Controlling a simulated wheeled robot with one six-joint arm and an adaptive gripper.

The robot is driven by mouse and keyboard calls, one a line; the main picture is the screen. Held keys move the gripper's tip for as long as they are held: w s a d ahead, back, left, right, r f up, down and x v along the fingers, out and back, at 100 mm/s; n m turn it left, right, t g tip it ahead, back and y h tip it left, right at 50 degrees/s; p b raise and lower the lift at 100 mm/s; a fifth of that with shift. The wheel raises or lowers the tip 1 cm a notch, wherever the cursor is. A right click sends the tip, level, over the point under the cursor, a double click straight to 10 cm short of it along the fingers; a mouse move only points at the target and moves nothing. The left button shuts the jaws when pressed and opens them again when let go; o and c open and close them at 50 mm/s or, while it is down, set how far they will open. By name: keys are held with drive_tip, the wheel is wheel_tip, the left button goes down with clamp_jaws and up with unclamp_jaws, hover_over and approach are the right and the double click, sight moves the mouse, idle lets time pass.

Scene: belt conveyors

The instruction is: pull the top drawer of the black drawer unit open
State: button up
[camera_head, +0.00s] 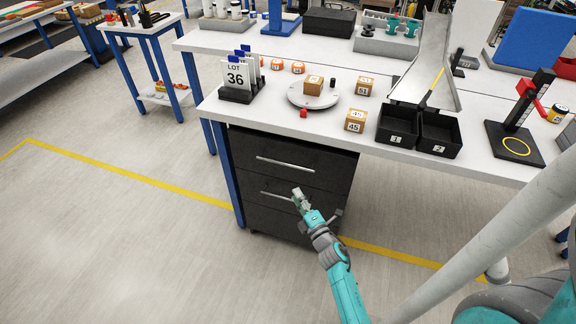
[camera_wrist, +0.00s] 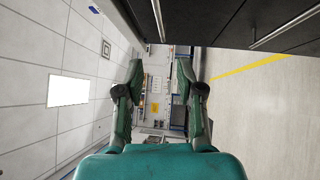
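The black drawer unit (camera_head: 265,178) stands under the white workbench, and its drawer fronts look flush and shut. The top drawer's silver bar handle (camera_head: 285,164) is clear in the head view; a second handle (camera_head: 277,196) shows below it. My gripper (camera_head: 299,193) is in front of the unit and overlaps the second drawer in the head view. In the wrist view my gripper (camera_wrist: 158,65) is open, with nothing between its fingers. The drawer front (camera_wrist: 210,22) runs along the top of that view, with the top handle (camera_wrist: 157,18) beyond the fingertips. I see no contact with either handle.
The workbench (camera_head: 215,106) above holds a lot 36 sign (camera_head: 237,77), a round turntable (camera_head: 300,97), small boxes and two black bins (camera_head: 397,127). Blue table legs (camera_head: 229,175) flank the unit's left side. The floor (camera_head: 130,230) in front and left is clear.

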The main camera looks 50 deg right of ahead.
sight(288, 165)
drive_tip(key=shift+n, duration=0.5)
drive_tip(key=d+x, duration=0.1)
drive_tip(key=x, duration=0.3)
drive_tip(key=d+x, duration=0.1)
drive_tip(key=x, duration=0.4)
drive_tip(key=s+d+x, duration=0.1)
drive_tip(key=x, duration=0.3)
drive_tip(key=shift+w+r, duration=0.15)
drive_tip(key=shift+w, duration=0.05)
drive_tip(key=shift+c, duration=0.2)
clamp_jaws()
